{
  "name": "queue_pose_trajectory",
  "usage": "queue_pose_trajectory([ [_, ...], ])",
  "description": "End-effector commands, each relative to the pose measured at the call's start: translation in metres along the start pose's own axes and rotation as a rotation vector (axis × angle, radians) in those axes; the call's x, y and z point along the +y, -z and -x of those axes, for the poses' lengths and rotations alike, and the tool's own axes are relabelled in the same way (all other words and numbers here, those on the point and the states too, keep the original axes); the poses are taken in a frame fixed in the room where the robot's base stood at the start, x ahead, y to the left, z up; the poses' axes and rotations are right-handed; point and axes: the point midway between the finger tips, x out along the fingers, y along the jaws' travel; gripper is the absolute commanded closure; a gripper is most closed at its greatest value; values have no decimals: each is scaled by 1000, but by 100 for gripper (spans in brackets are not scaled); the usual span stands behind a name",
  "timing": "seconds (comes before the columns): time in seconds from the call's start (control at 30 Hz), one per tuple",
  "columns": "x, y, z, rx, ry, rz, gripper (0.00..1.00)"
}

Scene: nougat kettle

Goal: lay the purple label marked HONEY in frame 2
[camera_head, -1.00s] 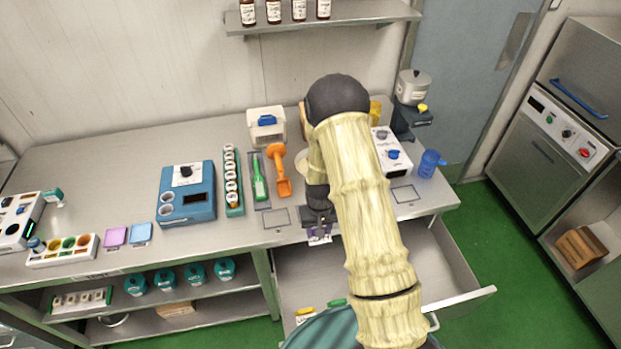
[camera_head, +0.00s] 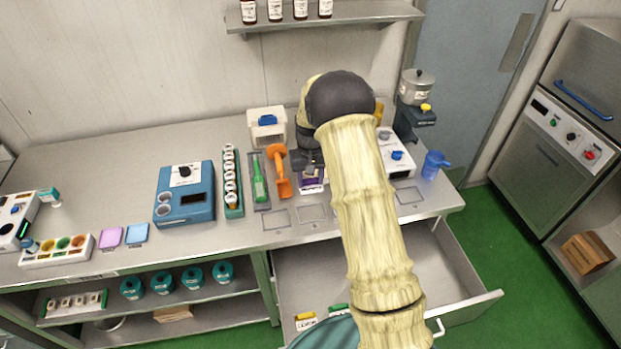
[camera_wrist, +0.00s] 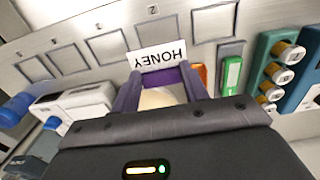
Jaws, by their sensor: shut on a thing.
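My gripper (camera_head: 311,170) is shut on the purple HONEY label (camera_head: 312,187) and holds it over the worktop, behind the row of outlined frames. In the wrist view the label (camera_wrist: 158,56) is between the fingertips (camera_wrist: 160,80), its white face reading HONEY upside down. Frame 2, as I read its small mark, is the outline (camera_wrist: 160,30) just beyond the label, partly covered by it. It also shows in the head view (camera_head: 313,212), empty and in front of the gripper. Another empty outline (camera_head: 276,218) lies to its left. My arm hides some outlines in the head view.
An orange scoop (camera_head: 279,172) and a green-handled tool on a grey tray (camera_head: 259,190) stand close left of my gripper. A white device (camera_head: 397,155) is at right. The open drawer (camera_head: 465,298) below holds yellow and green labels (camera_head: 306,318).

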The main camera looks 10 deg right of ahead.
Motion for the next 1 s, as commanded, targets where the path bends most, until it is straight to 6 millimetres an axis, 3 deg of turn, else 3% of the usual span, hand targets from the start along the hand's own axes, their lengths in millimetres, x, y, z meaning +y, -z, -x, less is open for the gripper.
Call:
queue_pose_trajectory([
  [1.0,0,0,-76,-1,0,1,77],
])
